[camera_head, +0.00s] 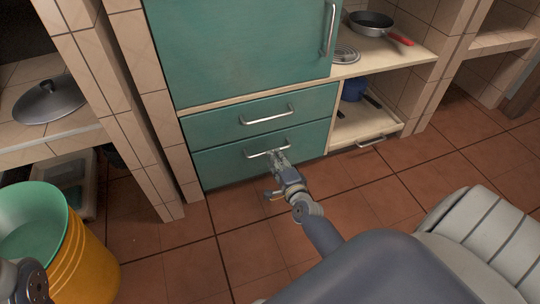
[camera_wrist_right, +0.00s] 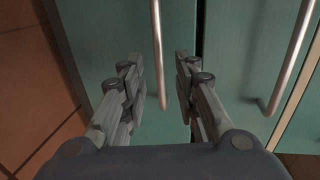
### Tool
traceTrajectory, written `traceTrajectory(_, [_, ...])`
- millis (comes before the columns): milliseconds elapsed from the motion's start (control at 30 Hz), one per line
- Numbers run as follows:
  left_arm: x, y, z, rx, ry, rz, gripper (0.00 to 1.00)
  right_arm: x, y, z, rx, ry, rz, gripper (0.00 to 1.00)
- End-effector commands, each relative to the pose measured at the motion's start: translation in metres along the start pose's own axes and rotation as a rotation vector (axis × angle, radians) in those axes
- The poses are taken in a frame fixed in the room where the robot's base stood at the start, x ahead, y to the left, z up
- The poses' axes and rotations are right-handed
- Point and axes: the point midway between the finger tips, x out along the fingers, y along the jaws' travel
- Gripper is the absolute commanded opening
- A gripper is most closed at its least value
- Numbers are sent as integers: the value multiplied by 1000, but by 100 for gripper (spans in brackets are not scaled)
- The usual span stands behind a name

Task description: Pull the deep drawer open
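The deep drawer (camera_head: 225,168) is the lower of two green drawers in the cabinet, and its front looks flush and shut. Its metal bar handle (camera_head: 256,154) shows in the head view. My right gripper (camera_head: 277,157) is at the right part of this handle. In the right wrist view the gripper (camera_wrist_right: 160,84) is open, and the bar handle (camera_wrist_right: 157,45) passes between its two fingers with a gap visible on each side. Only a part of my left arm shows at the lower left corner of the head view; its gripper is out of view.
The upper drawer (camera_head: 230,122) with its handle (camera_head: 267,116) sits just above. A yellow bucket (camera_head: 85,250) with green inside stands at the lower left. A pan (camera_head: 371,24) rests on the right shelf. Tiled floor (camera_head: 240,240) in front of the drawers is clear.

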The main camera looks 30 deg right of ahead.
Motion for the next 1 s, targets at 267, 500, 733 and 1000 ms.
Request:
traceTrajectory(267, [7, 5, -11, 9, 65, 26, 40, 47, 3, 0, -2, 0, -1, 29])
traceTrajectory(500, [12, 6, -14, 11, 80, 33, 40, 58, 1, 0, -3, 0, 2, 29])
traceTrajectory(733, [13, 6, -14, 11, 80, 33, 40, 58, 1, 0, -3, 0, 2, 24])
traceTrajectory(1000, [13, 6, -14, 11, 80, 33, 40, 58, 1, 0, -3, 0, 2, 0])
